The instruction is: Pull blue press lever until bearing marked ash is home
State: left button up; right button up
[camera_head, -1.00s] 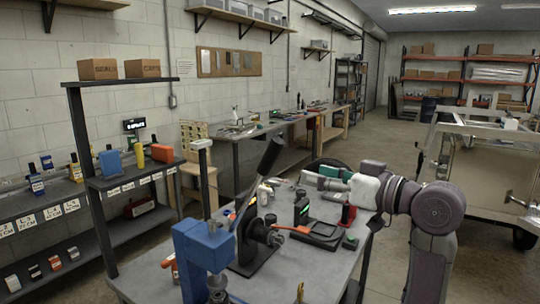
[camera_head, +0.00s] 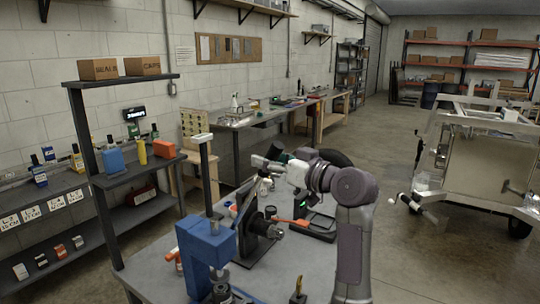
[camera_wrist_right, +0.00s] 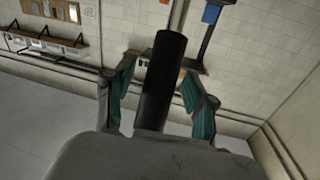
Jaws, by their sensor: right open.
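The blue press (camera_head: 206,243) stands at the near edge of the bench, with its column upright. Its lever rises behind it, and the dark grip of the lever (camera_wrist_right: 163,80) stands between the fingers in the right wrist view. My right gripper (camera_wrist_right: 160,100) is open around the grip, with teal pads on both sides and gaps visible. In the head view my right gripper (camera_head: 263,164) is at the lever's upper end and partly covers it. A dark round part (camera_head: 221,292) sits low at the press; I cannot read any marking on it. My left gripper is out of view.
A black stand with a spindle (camera_head: 256,235) and an orange-handled tool (camera_head: 290,221) are on the bench (camera_head: 265,275) beside the press. A shelf with blue, yellow and orange items (camera_head: 133,173) is at left. A metal trailer (camera_head: 485,165) stands at right, with open floor before it.

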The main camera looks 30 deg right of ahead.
grip_shut()
dwell(0.3)
jog(key=shift+f, duration=0.1)
